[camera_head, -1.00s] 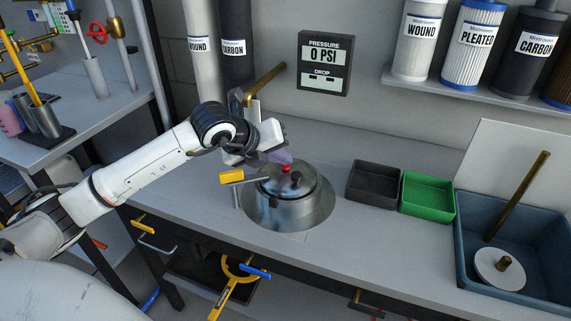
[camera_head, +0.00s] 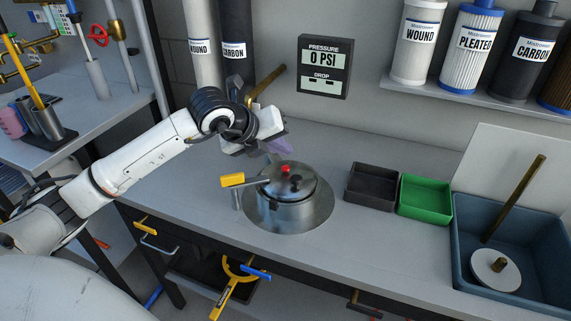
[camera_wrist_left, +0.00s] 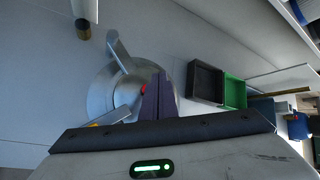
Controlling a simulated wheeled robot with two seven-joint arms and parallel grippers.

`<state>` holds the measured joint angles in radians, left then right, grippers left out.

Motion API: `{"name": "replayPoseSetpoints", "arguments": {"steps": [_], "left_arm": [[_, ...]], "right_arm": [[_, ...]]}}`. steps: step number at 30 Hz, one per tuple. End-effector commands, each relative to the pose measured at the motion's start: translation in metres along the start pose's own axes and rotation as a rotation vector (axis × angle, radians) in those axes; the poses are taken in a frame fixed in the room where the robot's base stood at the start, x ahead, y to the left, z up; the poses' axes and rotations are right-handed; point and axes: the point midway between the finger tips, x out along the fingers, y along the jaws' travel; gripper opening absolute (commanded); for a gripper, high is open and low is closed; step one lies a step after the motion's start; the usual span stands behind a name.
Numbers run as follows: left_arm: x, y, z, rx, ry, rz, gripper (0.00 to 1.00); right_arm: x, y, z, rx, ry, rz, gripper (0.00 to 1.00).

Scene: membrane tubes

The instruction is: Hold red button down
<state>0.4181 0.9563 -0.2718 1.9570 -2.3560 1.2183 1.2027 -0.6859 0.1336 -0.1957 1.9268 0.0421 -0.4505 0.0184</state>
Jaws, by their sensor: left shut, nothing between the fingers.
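The red button (camera_head: 286,168) sits on top of the round metal pot-like housing (camera_head: 287,212), which is set into the bench. In the left wrist view the red button (camera_wrist_left: 143,89) shows just left of my fingers. My left gripper (camera_head: 281,146) is above and slightly behind the button, with its purple fingers shut and empty. A gap shows between the fingertips and the button in the head view. A yellow-handled lever (camera_head: 232,180) sticks out on the left of the housing. My right gripper is in neither view.
A black tray (camera_head: 371,201) and a green tray (camera_head: 425,212) stand right of the housing, then a blue basin (camera_head: 468,295). A pressure display (camera_head: 324,66) reads 0 PSI. Filter cartridges line the shelf (camera_head: 480,96). Bench space in front is clear.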

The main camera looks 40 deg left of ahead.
Motion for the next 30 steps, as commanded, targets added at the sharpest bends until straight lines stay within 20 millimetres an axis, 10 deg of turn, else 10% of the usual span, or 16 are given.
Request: {"name": "replayPoseSetpoints", "arguments": {"steps": [26, 30], "left_arm": [[-0.020, -0.014, 0.014, 0.000, 0.001, 0.000, 0.00], [-0.015, -0.044, -0.019, 0.005, 0.078, -0.131, 0.00]], "right_arm": [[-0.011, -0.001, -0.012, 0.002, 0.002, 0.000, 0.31], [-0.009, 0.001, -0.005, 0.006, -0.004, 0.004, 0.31]]}}
